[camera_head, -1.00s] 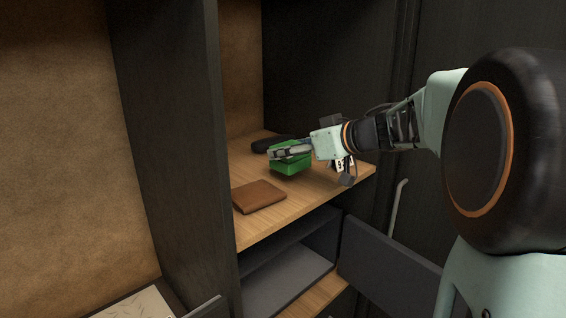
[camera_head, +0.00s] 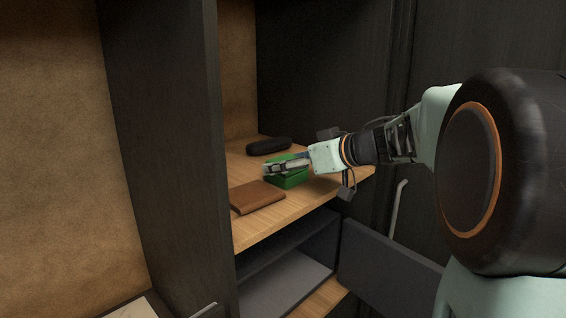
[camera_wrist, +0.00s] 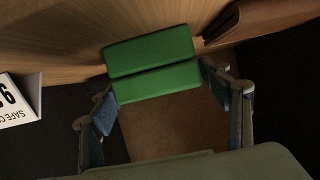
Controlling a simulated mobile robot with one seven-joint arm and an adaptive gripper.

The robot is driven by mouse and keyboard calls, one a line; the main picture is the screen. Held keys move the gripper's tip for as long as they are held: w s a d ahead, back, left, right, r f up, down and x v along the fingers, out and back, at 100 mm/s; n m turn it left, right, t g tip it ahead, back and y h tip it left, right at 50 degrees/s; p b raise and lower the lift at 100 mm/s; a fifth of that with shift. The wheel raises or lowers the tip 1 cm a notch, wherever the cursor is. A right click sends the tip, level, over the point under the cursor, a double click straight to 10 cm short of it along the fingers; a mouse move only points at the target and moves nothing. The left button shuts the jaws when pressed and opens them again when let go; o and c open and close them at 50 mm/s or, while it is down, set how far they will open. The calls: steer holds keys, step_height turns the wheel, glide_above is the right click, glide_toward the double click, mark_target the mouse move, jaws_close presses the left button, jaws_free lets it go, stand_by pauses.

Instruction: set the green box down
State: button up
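The green box (camera_head: 290,180) is low over the wooden shelf, apparently touching it; its underside is hard to make out. My gripper (camera_head: 272,168) is at the box from the right, its fingers partly covering the box's top. In the wrist view the green box (camera_wrist: 153,66) shows two green faces divided by a dark line. The fingertips of my gripper (camera_wrist: 158,80) lie against the box's left and right sides, so it appears shut on the box.
A brown wallet (camera_head: 257,196) lies just in front of the box and also shows in the wrist view (camera_wrist: 250,20). A black case (camera_head: 269,146) lies behind. A white printed card (camera_wrist: 17,100) stands at left in the wrist view. The dark cabinet panel (camera_head: 165,150) bounds the shelf's left.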

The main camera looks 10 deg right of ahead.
steer(key=shift+r, duration=0.1)
steer(key=shift+s+d+r, duration=0.15)
steer(key=shift+r, duration=0.05)
steer(key=v, duration=1.1)
steer(key=shift+s, duration=0.25)
steer(key=shift+d, duration=0.15)
